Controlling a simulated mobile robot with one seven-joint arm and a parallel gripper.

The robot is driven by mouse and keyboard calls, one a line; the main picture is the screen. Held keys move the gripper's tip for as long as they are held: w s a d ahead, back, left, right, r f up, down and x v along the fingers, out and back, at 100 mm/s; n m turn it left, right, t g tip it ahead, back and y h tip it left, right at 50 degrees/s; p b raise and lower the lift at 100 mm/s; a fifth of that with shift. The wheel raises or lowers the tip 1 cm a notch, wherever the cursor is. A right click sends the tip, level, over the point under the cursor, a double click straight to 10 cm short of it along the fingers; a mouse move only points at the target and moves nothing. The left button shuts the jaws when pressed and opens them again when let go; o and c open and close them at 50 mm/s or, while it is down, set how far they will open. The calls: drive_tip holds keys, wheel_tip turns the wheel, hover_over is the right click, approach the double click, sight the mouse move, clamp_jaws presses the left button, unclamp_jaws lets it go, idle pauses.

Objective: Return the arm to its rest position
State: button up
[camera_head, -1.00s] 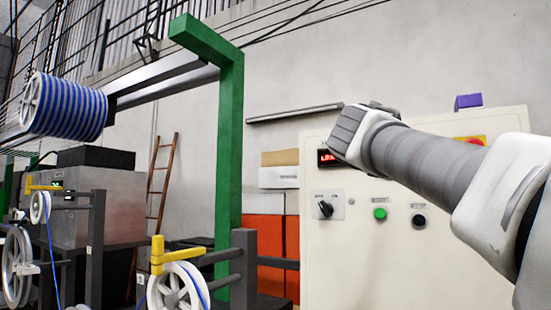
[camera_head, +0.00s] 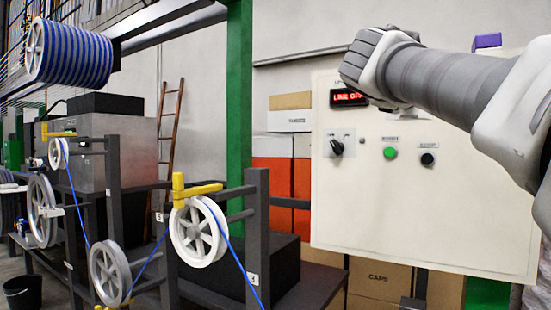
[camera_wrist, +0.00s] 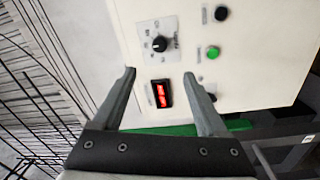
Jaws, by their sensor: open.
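My arm (camera_head: 430,78) reaches in from the right in the head view, in front of the upper part of the white control panel (camera_head: 450,215). Its fingers cannot be made out there. In the wrist view my gripper (camera_wrist: 159,74) is open and empty, its two grey fingers spread apart. The panel (camera_wrist: 250,70) shows tilted beyond the fingers. Its red-lit display (camera_wrist: 162,93) appears between them, with the black knob (camera_wrist: 158,45) above. No contact with the panel shows.
Dark stands at the left and middle carry white pulley wheels (camera_head: 199,231) with a blue cable (camera_head: 238,262). A green post (camera_head: 239,110) stands behind. A striped blue spool (camera_head: 75,55) hangs at upper left. Cardboard boxes (camera_head: 380,278) sit below the panel.

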drive_tip(key=s+a+f+m+g+y+p, duration=0.2)
drive_tip(key=s+a+f+g+y+p, duration=0.1)
drive_tip(key=s+f, duration=0.5)
drive_tip(key=s+a+f+m+g+y+p, duration=0.3)
drive_tip(key=s+f, duration=0.5)
drive_tip(key=f, duration=0.7)
drive_tip(key=s+a+f+m+g+y+p, duration=0.3)
drive_tip(key=s+f, duration=0.5)
drive_tip(key=f, duration=0.4)
drive_tip(key=a+y+p, duration=0.1)
drive_tip(key=a+p, duration=0.1)
drive_tip(key=p, duration=0.1)
drive_tip(key=shift+s+g, duration=0.3)
drive_tip(key=shift+g, duration=0.1)
